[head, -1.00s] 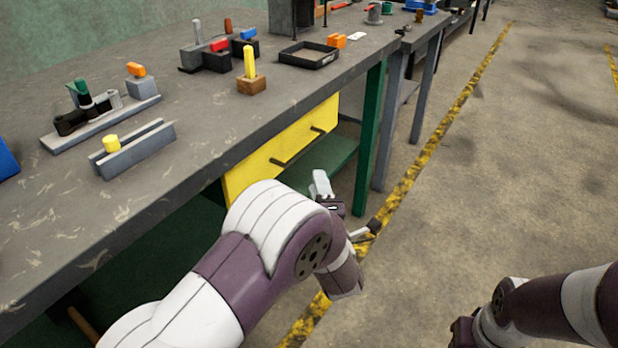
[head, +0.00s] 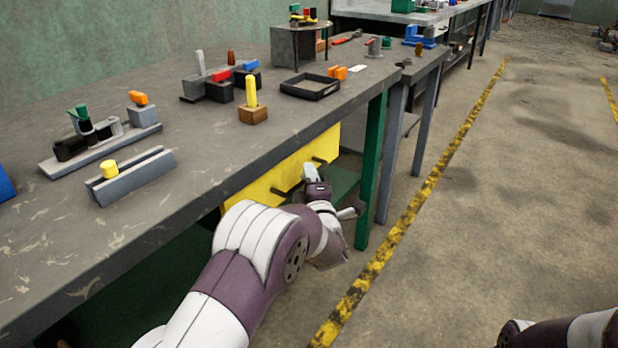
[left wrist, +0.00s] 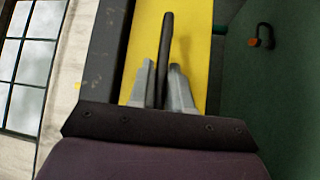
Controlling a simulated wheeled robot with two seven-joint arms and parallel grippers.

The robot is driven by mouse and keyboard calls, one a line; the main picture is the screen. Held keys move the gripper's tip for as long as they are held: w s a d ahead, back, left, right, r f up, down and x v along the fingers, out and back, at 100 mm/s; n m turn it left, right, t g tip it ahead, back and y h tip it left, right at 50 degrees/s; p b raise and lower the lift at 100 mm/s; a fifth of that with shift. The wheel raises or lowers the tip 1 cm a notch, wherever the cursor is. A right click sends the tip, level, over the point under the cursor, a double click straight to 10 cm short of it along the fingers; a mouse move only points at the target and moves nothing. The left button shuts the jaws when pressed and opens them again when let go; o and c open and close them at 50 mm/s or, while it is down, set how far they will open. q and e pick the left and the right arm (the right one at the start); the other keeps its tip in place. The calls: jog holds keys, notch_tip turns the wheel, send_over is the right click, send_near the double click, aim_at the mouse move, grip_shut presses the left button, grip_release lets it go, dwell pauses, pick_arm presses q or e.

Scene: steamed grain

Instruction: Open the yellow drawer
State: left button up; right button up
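The yellow drawer (head: 262,186) sits under the edge of the grey workbench and looks shut. Its dark handle (left wrist: 167,45) shows in the left wrist view as a bar running up across the yellow front. Dark handle parts also show in the head view (head: 318,160). My left gripper (head: 331,192) is close in front of the drawer, near the handle. In the left wrist view its two pale fingers (left wrist: 164,78) stand apart, one on each side of the bar. Whether they touch it I cannot tell. My right arm shows at the lower right; its gripper is out of view.
The workbench top (head: 190,130) carries a black tray (head: 311,88), a wooden block with a yellow peg (head: 252,108) and several fixtures. A green table leg (head: 370,180) stands just right of my left gripper. The floor (head: 490,210) to the right is clear.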

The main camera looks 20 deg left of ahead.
pick_arm(q)
grip_shut()
jog(key=shift+s+d, duration=0.1)
jog(key=shift+d, duration=0.15)
jog(key=s+d, duration=0.4)
jog(key=d, duration=0.7)
jog(key=s+d+b, duration=0.1)
jog(key=s+d, duration=0.3)
jog(key=d, duration=0.7)
jog(key=shift+f, duration=0.1)
jog(key=o, duration=0.5)
grip_release()
